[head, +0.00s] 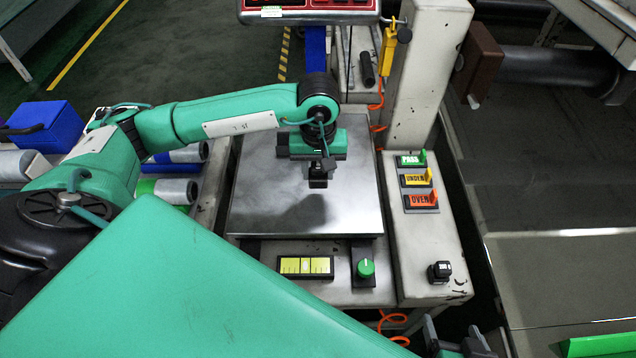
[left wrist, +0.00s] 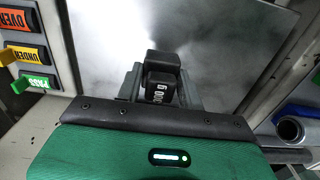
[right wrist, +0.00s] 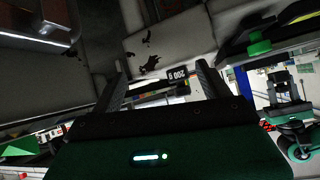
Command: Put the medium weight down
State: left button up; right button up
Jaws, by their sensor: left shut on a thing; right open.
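My left gripper (head: 318,168) is shut on a small black weight (head: 318,182) over the steel scale plate (head: 265,205). A soft shadow lies on the plate in front of the weight, so it looks held above the surface. In the left wrist view the weight (left wrist: 162,78) sits between the fingers (left wrist: 160,90), with a white marking too small to read surely. My right gripper (head: 460,345) is open and empty at the bottom of the head view. A second black weight (head: 440,271) stands on the console; it also shows beyond the right fingers (right wrist: 177,78).
PASS (head: 411,159), UNDER (head: 416,178) and OVER (head: 421,202) tags line the console right of the plate. A yellow gauge (head: 306,266) and green knob (head: 365,268) are in front. Several rolls (head: 175,190) and a blue box (head: 42,122) lie left.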

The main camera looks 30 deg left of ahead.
aim_at(318, 183)
pick_arm(q)
notch_tip(318, 183, down, 5)
jog(key=shift+r, duration=0.15)
pick_arm(e)
jog(key=shift+w+a+t+y, duration=0.1)
jog(key=shift+a+t+y, duration=0.2)
jog(key=shift+a, duration=0.25)
pick_arm(q)
jog(key=shift+f+b, duration=0.2)
jog(key=shift+b, duration=0.15)
pick_arm(e)
jog(key=shift+a, duration=0.1)
pick_arm(q)
jog(key=o, duration=1.2)
pick_arm(e)
jog(key=shift+w+a+r, duration=0.1)
jog(key=shift+a, duration=0.05)
